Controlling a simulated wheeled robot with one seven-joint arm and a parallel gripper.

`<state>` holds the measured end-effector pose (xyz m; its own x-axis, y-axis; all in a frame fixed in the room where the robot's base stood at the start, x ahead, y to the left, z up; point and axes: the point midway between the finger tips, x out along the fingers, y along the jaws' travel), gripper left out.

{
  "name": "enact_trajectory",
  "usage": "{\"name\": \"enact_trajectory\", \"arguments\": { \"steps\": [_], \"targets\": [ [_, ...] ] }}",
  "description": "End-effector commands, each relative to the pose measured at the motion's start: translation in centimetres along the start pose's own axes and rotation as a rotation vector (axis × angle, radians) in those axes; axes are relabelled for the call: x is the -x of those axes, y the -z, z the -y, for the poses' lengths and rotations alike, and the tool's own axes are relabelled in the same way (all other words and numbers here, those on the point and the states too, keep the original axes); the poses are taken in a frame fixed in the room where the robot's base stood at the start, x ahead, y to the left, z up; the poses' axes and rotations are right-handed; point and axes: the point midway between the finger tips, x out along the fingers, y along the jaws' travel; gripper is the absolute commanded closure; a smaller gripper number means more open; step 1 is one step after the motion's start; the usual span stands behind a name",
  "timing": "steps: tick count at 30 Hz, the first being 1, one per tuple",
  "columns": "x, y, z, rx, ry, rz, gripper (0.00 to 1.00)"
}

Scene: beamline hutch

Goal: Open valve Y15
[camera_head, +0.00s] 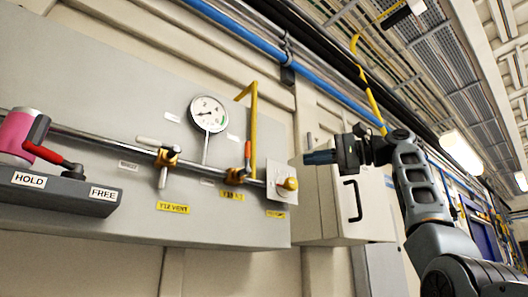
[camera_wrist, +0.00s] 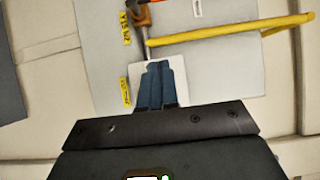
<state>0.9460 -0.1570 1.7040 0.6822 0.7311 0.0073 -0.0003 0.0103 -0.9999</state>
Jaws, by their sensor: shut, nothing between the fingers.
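A grey wall panel (camera_head: 100,75) carries a horizontal pipe with valves. The middle valve (camera_head: 235,174) has a brass body and an upright orange handle (camera_head: 247,152). The yellow label (camera_head: 232,196) under it looks like Y15, but is blurred. This valve's body also shows at the top of the wrist view (camera_wrist: 142,16). My gripper (camera_head: 308,158) is shut and empty, right of the valve and apart from it. In the wrist view its blue fingers (camera_wrist: 160,66) are together and cover part of a white plate (camera_wrist: 121,75).
A yellow bent bar (camera_head: 254,105) stands up by the orange handle and crosses the wrist view (camera_wrist: 230,35). Left are a white-handled valve (camera_head: 165,157) labelled Y12 VENT and a HOLD/FREE lever (camera_head: 50,153).

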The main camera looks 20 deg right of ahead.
Motion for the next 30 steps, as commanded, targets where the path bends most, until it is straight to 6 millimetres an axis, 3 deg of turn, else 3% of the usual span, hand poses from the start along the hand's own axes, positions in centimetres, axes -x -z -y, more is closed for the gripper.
{"name": "enact_trajectory", "arguments": {
  "steps": [6,19,23,30],
  "targets": [
    [0.8,-1.6,2.2,0.007,-0.007,0.03,1.0],
    [0.4,-1.7,2.4,0.007,-0.008,0.032,1.0],
    [-1.1,-1.8,2.4,0.006,-0.01,0.033,1.0],
    [-5.6,-1.9,2.5,0.005,-0.009,0.034,1.0]
  ]
}}
